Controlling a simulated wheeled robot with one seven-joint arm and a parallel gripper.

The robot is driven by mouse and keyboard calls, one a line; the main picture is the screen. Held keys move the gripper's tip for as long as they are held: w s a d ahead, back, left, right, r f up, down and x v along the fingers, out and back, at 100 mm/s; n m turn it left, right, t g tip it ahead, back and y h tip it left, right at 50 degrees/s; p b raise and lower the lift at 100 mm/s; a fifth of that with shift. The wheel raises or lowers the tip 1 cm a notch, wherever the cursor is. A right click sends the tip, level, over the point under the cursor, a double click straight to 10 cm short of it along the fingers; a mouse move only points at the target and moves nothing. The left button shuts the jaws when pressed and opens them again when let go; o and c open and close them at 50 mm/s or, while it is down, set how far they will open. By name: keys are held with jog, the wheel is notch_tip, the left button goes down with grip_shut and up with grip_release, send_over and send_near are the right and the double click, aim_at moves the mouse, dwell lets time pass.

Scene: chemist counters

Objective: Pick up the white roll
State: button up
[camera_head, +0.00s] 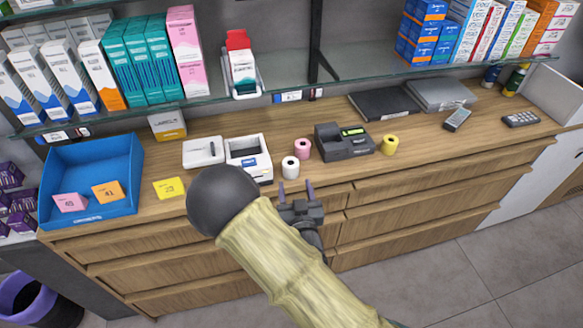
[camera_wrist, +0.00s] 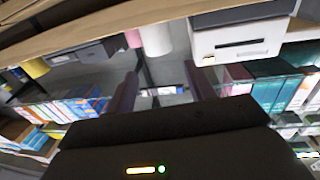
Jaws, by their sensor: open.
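The white roll (camera_head: 290,168) stands upright on the wooden counter, near its front edge, between the white label printer (camera_head: 249,158) and the pink roll (camera_head: 302,149). It also shows in the wrist view (camera_wrist: 155,39) at the top, with its far end cut off by the counter edge. My gripper (camera_head: 296,186) is open and empty. It is in front of the white roll and apart from it, with its two purple fingers pointing toward the counter. In the wrist view the fingers (camera_wrist: 163,82) frame the shelf behind, and the roll lies above the gap between them.
A black card terminal (camera_head: 344,142) and a yellow roll (camera_head: 390,145) stand to the right. A blue tray (camera_head: 92,178) with price cards is at the left. A glass shelf (camera_head: 350,75) with boxes hangs above.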

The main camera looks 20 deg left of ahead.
aim_at(290, 158)
jog(key=p+x, duration=0.1)
jog(key=x, duration=0.5)
jog(key=shift+w+a, duration=0.1)
jog(key=shift+w, duration=0.2)
jog(key=shift+p, duration=0.3)
jog(key=shift+w+a, duration=0.15)
jog(key=shift+w, duration=0.2)
jog(key=shift+p+x, duration=0.8)
jog(key=shift+x, duration=1.4)
jog(key=shift+f, duration=0.2)
jog(key=c, duration=0.7)
jog(key=shift+c, duration=0.2)
notch_tip(290, 158, up, 10)
jog(key=shift+b, duration=0.65)
